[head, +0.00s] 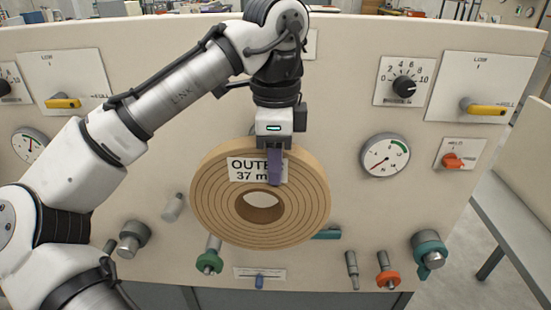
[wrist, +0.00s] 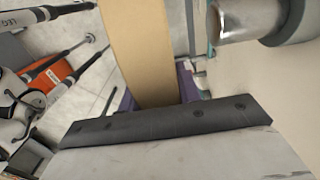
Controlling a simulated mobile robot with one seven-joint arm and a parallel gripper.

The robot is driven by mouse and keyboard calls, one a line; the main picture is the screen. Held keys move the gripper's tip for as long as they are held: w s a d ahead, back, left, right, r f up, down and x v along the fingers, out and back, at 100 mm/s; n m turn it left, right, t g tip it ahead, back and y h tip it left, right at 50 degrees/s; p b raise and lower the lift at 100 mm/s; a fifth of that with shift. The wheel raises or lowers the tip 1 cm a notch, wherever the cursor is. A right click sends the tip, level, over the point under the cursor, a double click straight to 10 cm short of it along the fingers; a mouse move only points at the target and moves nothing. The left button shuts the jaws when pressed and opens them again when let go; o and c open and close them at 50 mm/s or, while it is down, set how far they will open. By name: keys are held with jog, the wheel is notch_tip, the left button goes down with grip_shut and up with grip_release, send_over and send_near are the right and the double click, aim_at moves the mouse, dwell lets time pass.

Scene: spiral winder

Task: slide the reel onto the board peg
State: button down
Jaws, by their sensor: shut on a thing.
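The reel (head: 310,205) is a thick tan ring of nested rings, with a white label reading "OUTE…" and "37 m", partly covered. My gripper (head: 275,178) is shut on the reel's upper rim and holds it in front of the cream board (head: 340,50), its round face toward the head camera. In the wrist view the reel (wrist: 140,50) is a tan band running up from the jaws. A pale surface shows through the reel's hole; I cannot tell whether it is board or a peg end. A metal peg with a grey collar (wrist: 235,20) shows beside the reel in the wrist view.
Several pegs line the board's lower part: a dark-collared one (head: 132,238), a green-collared one (head: 208,262), an orange-collared one (head: 388,278) and a teal-collared one (head: 430,252). A gauge (head: 385,156) and a lever (head: 484,108) sit right of the reel. A grey bench (head: 510,215) stands at right.

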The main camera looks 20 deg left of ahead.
jog(key=shift+s, duration=0.15)
jog(key=w+d+f+n, duration=0.2)
jog(key=d+f+n, duration=0.2)
jog(key=f, duration=1.6)
jog(key=w+d+f+n, duration=0.3)
jog(key=d+f+n, duration=0.2)
jog(key=f, duration=1.5)
jog(key=w+d+f+n, duration=0.2)
jog(key=d+f+n, duration=0.3)
jog(key=f, duration=1.5)
jog(key=shift+w+f+n, duration=0.2)
jog(key=shift+f+n, duration=0.1)
jog(key=shift+n, duration=0.1)
